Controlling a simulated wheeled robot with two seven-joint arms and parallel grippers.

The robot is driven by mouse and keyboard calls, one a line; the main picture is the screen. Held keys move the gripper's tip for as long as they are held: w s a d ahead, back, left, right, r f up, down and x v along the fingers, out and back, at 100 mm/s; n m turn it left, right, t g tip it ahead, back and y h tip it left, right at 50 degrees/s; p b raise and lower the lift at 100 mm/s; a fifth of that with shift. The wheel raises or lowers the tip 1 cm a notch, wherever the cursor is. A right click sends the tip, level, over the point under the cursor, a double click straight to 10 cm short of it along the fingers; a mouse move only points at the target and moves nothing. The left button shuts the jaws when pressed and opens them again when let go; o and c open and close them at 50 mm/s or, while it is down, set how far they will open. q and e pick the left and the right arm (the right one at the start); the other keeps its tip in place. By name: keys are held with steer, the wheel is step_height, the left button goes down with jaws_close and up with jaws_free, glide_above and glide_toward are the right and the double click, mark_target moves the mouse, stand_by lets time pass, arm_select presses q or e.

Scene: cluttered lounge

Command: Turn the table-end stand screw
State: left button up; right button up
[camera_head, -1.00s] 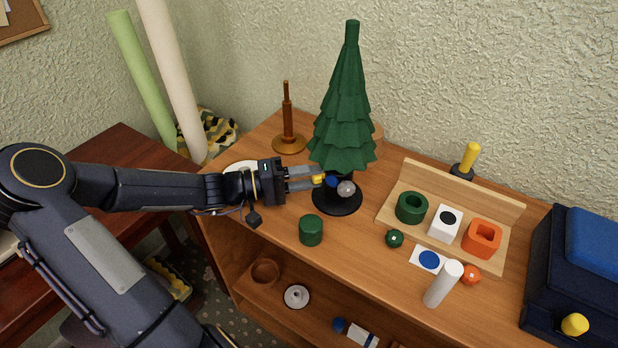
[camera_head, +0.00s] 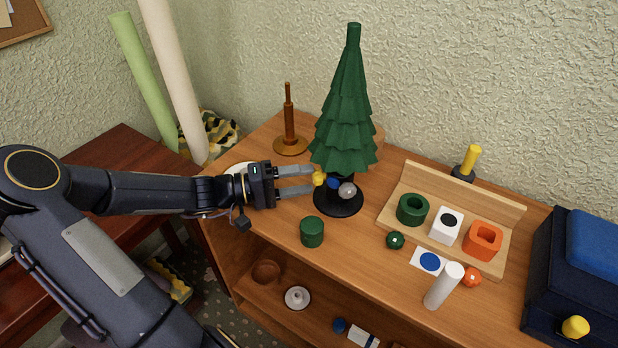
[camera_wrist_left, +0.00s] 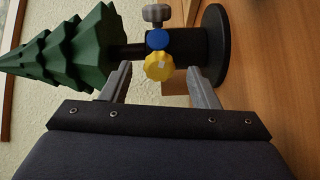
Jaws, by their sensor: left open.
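The dark green tree (camera_head: 345,110) stands upright in a black round stand (camera_head: 338,203) on the wooden cabinet top. Three screw knobs show on the stand's post: a yellow one (camera_head: 319,179) at the left, a blue one (camera_head: 333,183) and a grey one (camera_head: 347,190). My left gripper (camera_head: 313,179) is open and level with the yellow knob. In the left wrist view the yellow knob (camera_wrist_left: 159,66) appears between the two spread fingertips, with gaps on both sides. The blue knob (camera_wrist_left: 158,39) and grey knob (camera_wrist_left: 156,13) lie past it. My right gripper is not in view.
A green cylinder (camera_head: 312,232) stands in front of the stand, near the cabinet edge. A brown peg stand (camera_head: 290,143) is behind my gripper. A wooden rack (camera_head: 404,230) with shaped blocks is to the right.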

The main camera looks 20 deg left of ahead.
arm_select(q)
steer(key=shift+v, duration=2.8)
